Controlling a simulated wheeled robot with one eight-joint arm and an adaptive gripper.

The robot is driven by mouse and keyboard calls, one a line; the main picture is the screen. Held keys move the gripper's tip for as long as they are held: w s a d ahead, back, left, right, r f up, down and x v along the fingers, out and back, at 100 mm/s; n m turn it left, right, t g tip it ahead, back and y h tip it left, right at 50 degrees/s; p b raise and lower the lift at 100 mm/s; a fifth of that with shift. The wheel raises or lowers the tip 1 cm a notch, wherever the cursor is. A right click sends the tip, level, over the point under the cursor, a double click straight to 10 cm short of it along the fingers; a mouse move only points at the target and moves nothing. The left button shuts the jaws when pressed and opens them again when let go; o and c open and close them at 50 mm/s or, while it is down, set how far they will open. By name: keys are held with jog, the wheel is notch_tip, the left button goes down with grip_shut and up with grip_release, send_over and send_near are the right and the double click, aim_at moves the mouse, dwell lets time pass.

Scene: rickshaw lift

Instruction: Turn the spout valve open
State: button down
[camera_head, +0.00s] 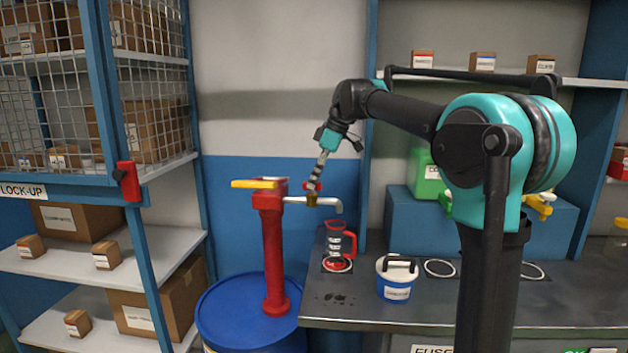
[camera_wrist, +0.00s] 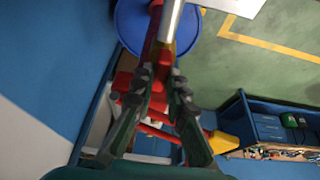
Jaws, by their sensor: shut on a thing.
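A red hand pump (camera_head: 273,250) stands upright on a blue drum (camera_head: 222,305). Its grey spout (camera_head: 331,201) runs right and bends down at the end. The spout valve (camera_head: 312,200) has a brass body and a small red handle partway along the spout. My gripper (camera_head: 313,186) comes down from above and is shut on the valve handle. In the wrist view my gripper (camera_wrist: 164,78) has its fingertips close together at the valve, with the spout (camera_wrist: 171,20) beyond. The fingers hide most of the handle. A clear jug with a red handle (camera_head: 351,243) stands below the spout's end.
A white and blue tub (camera_head: 396,290) stands on the grey bench (camera_head: 450,305), right of the jug. A shelf rack with boxes (camera_head: 60,225) and a red lock (camera_head: 129,182) is at left. The pump's yellow lever (camera_head: 254,184) sticks out left.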

jog(key=shift+n, duration=0.3)
jog(key=c, duration=1.5)
grip_release()
jog(key=shift+c, duration=0.2)
jog(key=v, duration=1.2)
jog(key=shift+w, duration=0.15)
